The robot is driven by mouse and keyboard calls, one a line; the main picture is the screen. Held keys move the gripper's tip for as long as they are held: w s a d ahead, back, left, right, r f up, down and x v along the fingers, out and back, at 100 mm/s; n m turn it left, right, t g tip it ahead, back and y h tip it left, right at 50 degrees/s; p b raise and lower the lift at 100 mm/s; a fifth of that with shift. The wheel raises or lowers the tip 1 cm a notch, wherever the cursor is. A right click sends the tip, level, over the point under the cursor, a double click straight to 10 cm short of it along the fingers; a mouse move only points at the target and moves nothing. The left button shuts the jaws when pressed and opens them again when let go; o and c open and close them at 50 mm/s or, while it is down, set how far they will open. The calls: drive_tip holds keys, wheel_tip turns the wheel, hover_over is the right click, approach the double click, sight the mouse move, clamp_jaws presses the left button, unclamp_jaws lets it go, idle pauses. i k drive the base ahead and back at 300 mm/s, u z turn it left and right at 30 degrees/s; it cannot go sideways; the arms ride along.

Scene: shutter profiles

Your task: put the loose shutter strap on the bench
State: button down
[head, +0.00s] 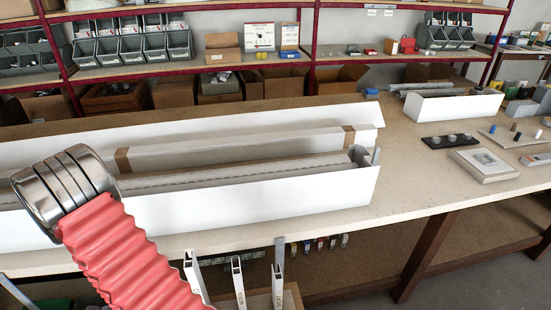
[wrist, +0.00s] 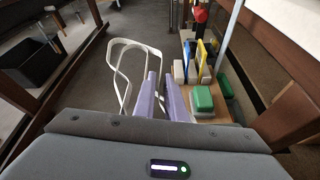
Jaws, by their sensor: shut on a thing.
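In the wrist view, my gripper (wrist: 163,98) has two lavender fingers close together. It is shut on the shutter strap, a thin white band (wrist: 119,76) that bends into a long loop to the left of and beyond the fingers. The part of the strap between the fingers is hard to make out. The strap is over the grey floor in that view. The bench (head: 420,190) with its pale top runs across the head view. My gripper and the strap do not show in the head view.
A long white box (head: 270,198) with profiles fills the bench's left and middle. At right are a smaller white box (head: 455,107), a black tray (head: 449,141) and a pale plate (head: 484,165). Bare bench lies between. In the wrist view, green blocks (wrist: 203,99) stand right of the fingers.

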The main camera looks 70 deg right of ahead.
sight(404, 178)
drive_tip(key=u, duration=0.05)
drive_tip(key=k, duration=2.35)
drive_tip(key=u, duration=0.15)
drive_tip(key=i, duration=0.15)
drive_tip(key=z, duration=1.8)
